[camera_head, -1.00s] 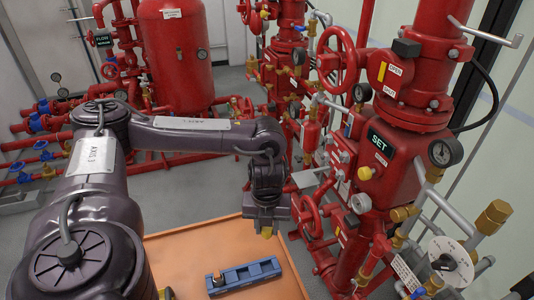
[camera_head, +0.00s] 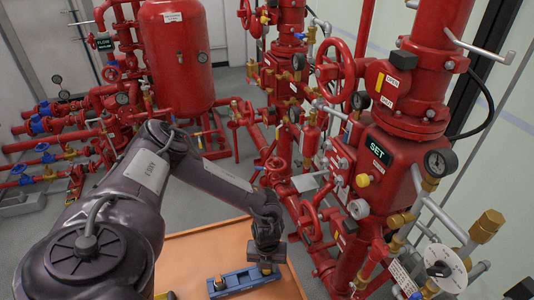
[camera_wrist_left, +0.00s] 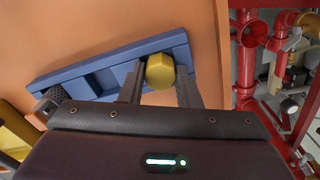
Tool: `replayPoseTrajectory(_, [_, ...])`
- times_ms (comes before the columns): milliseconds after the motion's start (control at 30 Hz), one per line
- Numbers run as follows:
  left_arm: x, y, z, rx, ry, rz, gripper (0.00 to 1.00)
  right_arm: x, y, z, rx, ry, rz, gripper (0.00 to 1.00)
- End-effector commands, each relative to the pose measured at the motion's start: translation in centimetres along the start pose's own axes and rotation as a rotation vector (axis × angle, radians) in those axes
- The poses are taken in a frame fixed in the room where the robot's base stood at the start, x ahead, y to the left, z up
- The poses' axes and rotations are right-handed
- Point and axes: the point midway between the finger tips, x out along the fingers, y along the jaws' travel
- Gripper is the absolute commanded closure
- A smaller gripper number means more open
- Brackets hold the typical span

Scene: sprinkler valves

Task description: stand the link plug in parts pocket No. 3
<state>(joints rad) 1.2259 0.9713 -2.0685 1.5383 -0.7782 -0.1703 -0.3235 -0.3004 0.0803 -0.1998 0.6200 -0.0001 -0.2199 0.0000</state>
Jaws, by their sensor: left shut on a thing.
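My left gripper (camera_head: 267,268) points down over the right end of the blue pocketed tray (camera_head: 232,284). It is shut on the link plug, whose yellow hexagonal head (camera_wrist_left: 160,71) shows between the two fingers in the left wrist view. In that view the plug is at the right part of the blue tray (camera_wrist_left: 103,62). Its lower part is hidden, so I cannot tell how deep it sits in a pocket. Pocket numbers are not readable. My right gripper is not in view.
A dark knurled part (camera_wrist_left: 52,97) stands in the tray's left end. The tray lies on an orange table top (camera_head: 190,255). A yellow and black object (camera_wrist_left: 14,132) lies near the left. Red pipework (camera_head: 385,190) stands close beyond the table's right edge.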

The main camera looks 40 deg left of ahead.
Motion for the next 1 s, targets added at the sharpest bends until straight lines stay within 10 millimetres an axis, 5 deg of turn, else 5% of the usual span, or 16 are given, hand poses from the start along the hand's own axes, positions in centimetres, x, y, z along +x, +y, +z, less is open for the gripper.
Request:
replayPoseTrajectory(333, [0.4, 0.0, 0.0, 0.000, 0.001, 0.000, 1.00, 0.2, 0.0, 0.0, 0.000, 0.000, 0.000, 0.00])
replayPoseTrajectory(367, [0.3, 0.0, 0.0, 0.000, 0.001, 0.000, 0.68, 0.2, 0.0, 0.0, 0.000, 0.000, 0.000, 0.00])
replayPoseTrajectory(500, [0.3, 0.0, 0.0, 0.000, 0.000, -0.001, 0.49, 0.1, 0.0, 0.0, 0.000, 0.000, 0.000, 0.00])
replayPoseTrajectory(800, [0.1, -0.1, 0.0, 0.000, 0.000, -0.001, 0.48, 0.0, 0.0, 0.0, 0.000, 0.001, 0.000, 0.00])
replayPoseTrajectory(1000, [-2.0, -0.1, 0.1, -0.003, -0.001, -0.005, 0.48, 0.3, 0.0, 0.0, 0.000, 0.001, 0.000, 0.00])
